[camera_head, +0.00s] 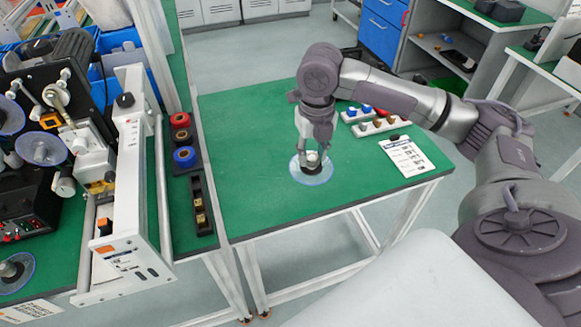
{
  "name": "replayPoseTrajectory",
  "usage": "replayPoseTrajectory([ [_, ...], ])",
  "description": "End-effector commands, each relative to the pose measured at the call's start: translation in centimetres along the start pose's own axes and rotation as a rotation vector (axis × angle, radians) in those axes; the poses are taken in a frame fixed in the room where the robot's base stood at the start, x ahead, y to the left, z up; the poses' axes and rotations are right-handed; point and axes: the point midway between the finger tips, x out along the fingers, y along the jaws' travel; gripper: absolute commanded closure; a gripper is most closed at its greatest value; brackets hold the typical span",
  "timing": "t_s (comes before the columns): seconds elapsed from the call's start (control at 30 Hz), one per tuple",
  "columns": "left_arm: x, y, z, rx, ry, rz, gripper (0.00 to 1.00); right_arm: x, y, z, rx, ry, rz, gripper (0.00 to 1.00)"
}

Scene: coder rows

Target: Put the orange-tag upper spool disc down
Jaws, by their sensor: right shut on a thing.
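My right gripper (313,153) points down over the green table and is shut on the dark hub of a clear spool disc (319,178). The disc is flat and level, with a bluish rim. It is at or very close to the green tabletop (255,190); I cannot tell whether it touches. No orange tag can be made out on it, and the gripper covers part of the hub. My left gripper is not in view.
A white sheet (404,156) and a tray with blue and other knobs (366,114) lie right of the disc. At left stand a coder machine (130,200), a dark rack with red and blue rolls (183,158), and another clear disc (42,149). The table's left part is clear.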

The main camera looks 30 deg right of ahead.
Motion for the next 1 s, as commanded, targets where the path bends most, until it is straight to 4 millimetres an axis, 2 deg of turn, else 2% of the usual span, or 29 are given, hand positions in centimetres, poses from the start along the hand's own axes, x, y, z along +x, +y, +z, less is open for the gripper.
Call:
replayPoseTrajectory([
  [0.07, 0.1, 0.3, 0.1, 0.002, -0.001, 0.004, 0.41, -0.6, -0.4, -0.2, -0.003, 0.018, 0.001, 1.0],
  [0.17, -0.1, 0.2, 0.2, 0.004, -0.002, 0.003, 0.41, -0.3, -0.2, 0.6, -0.004, 0.031, 0.004, 1.0],
  [0.5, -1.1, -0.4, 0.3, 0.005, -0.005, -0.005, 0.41, 4.4, 1.0, 7.9, -0.004, 0.031, 0.005, 1.0],
  [0.6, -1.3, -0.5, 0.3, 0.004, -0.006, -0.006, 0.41, 5.4, 1.2, 9.6, -0.003, 0.029, 0.005, 1.0],
  [0.83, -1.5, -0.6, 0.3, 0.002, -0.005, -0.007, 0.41, 6.8, 1.3, 10.7, -0.006, 0.03, 0.002, 1.0],
  [1.0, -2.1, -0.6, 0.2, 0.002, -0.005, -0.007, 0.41, 9.3, 1.4, 10.6, -0.007, 0.031, 0.002, 1.0],
])
